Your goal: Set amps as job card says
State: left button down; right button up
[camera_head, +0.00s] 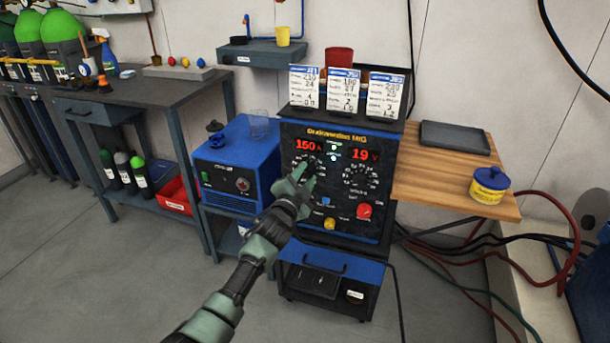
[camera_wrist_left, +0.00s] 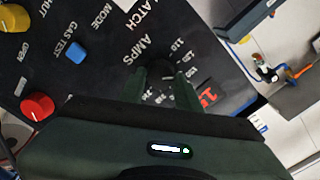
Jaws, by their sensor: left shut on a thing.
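The welder panel (camera_head: 335,210) has a red display (camera_head: 308,146) reading 150 A and another (camera_head: 366,154) reading 19 V. My left gripper (camera_head: 303,176) is at the left dial, shut on the amps knob, which its fingers mostly hide. In the left wrist view the gripper (camera_wrist_left: 165,78) sits at the dial beside the printed word AMPS. The volts dial (camera_head: 361,177) is right of it, untouched. Three job cards (camera_head: 307,88), (camera_head: 344,91), (camera_head: 386,97) stand on top of the welder; their small writing is hard to read. My right gripper is out of view.
A red knob (camera_head: 364,211), a yellow knob (camera_head: 329,223) and a blue button (camera_head: 326,201) are lower on the panel. A blue unit (camera_head: 238,165) stands at the left. A wooden side shelf (camera_head: 430,180) holds a grey tray (camera_head: 454,138) and a yellow tub (camera_head: 489,187).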

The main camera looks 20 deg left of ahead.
pick_arm(q)
jog(key=m, duration=0.4)
jog(key=shift+f+m, duration=0.15)
jog(key=shift+m, duration=0.15)
jog(key=m, duration=0.3)
jog(key=shift+m, duration=0.4)
jog(key=shift+f+m, duration=0.1)
jog(key=shift+m, duration=1.9)
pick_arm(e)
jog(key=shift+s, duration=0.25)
pick_arm(q)
jog(key=shift+m, duration=0.3)
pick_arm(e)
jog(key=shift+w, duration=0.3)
pick_arm(q)
jog(key=c, duration=1)
grip_release()
